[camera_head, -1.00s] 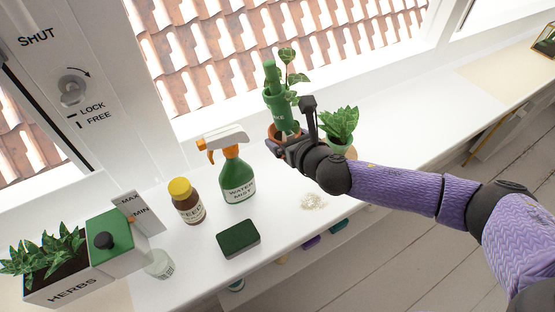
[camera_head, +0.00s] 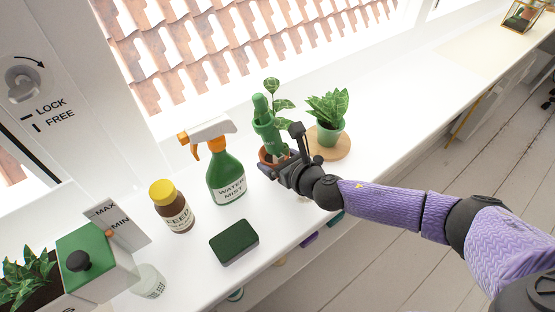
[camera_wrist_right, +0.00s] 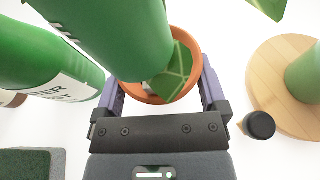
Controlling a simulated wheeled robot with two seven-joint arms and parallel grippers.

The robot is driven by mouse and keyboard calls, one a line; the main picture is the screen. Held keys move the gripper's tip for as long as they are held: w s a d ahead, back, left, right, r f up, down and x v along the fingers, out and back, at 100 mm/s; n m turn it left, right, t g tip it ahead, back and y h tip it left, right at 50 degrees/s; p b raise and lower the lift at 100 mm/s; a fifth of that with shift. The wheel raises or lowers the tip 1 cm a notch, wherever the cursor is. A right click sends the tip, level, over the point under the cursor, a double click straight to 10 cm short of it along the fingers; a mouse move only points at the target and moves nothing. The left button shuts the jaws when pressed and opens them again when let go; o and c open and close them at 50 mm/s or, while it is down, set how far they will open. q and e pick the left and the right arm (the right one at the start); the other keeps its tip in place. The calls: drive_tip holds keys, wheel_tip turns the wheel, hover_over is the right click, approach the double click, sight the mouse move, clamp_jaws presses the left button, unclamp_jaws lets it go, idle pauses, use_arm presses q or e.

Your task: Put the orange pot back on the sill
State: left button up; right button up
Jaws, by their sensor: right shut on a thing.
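The orange pot (camera_head: 268,158) is mostly hidden by my gripper in the head view. Its round rim (camera_wrist_right: 192,45) shows between the fingers in the right wrist view. A leafy plant (camera_head: 280,100) and a green bottle-shaped thing (camera_head: 265,122) stick up from it. My right gripper (camera_head: 272,168) is shut on the pot, between the spray bottle and the potted plant on the wooden disc. I cannot tell whether the pot touches the white surface. The white sill (camera_head: 375,100) runs below the window. My left gripper is not in view.
A green spray bottle (camera_head: 227,178) stands close left of the pot. A brown bottle with a yellow cap (camera_head: 172,207) and a dark green sponge (camera_head: 234,242) are further left and nearer. A green potted plant (camera_head: 329,130) sits on a wooden disc (camera_head: 340,150) at right.

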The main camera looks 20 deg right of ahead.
drive_tip(key=o, duration=1.1)
drive_tip(key=shift+r, duration=0.15)
drive_tip(key=shift+s+d+r+p, duration=0.15)
drive_tip(key=shift+s+p, duration=0.15)
drive_tip(key=shift+p, duration=0.05)
drive_tip(key=p+v, duration=0.2)
drive_tip(key=v, duration=0.9)
drive_tip(key=shift+s, duration=0.2)
